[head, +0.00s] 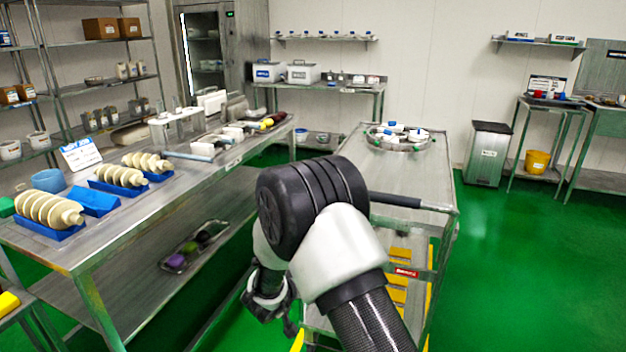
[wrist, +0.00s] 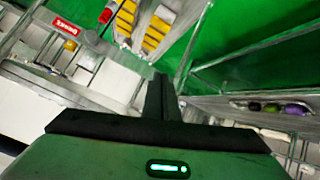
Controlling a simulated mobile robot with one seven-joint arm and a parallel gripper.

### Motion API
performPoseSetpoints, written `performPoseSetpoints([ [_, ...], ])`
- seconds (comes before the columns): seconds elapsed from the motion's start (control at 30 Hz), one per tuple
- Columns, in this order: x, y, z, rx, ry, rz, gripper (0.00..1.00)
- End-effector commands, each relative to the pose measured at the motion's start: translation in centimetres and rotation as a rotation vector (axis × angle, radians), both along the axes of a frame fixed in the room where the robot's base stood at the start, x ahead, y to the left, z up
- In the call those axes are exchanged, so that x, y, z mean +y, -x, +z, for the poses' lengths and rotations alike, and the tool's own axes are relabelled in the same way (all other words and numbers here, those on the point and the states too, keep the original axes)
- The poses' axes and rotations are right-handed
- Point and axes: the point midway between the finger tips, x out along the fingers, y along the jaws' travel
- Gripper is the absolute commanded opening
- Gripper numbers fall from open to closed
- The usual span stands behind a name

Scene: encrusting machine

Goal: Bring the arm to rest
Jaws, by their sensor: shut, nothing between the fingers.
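My arm is folded in front of the camera in the head view, with its black elbow joint raised and the forearm hanging down. My gripper (head: 290,326) hangs low between the long steel table (head: 180,192) on the left and the steel cart (head: 402,182) on the right. In the wrist view my gripper (wrist: 161,85) is shut, its dark fingers together with nothing between them. Part of the gripper is hidden behind my arm in the head view.
Scrapers or augers on blue stands (head: 48,212) line the left table. A round tray (head: 397,138) sits on the cart, with yellow items (head: 398,278) below. A grey bin (head: 487,153) and yellow bucket (head: 537,161) stand at the back right. Green floor (head: 520,260) is clear at right.

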Motion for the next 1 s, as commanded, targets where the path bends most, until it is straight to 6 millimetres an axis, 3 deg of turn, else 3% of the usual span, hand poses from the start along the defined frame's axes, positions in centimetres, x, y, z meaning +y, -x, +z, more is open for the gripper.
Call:
performPoseSetpoints([
  [0.03,0.2,-0.8,3.6,-0.017,-0.075,0.027,0.0],
  [0.13,0.8,-0.9,9.7,-0.018,-0.215,0.101,0.0],
  [0.23,0.7,0.5,15.4,-0.002,-0.323,0.171,0.0],
  [0.37,-0.5,4.4,21.6,0.044,-0.414,0.246,0.0],
  [0.5,-3.1,10.6,26.4,0.119,-0.455,0.291,0.0],
  [0.7,-8.1,20.7,29.1,0.245,-0.434,0.261,0.0],
  [1.0,-14.1,31.0,28.9,0.364,-0.364,0.125,0.0],
])
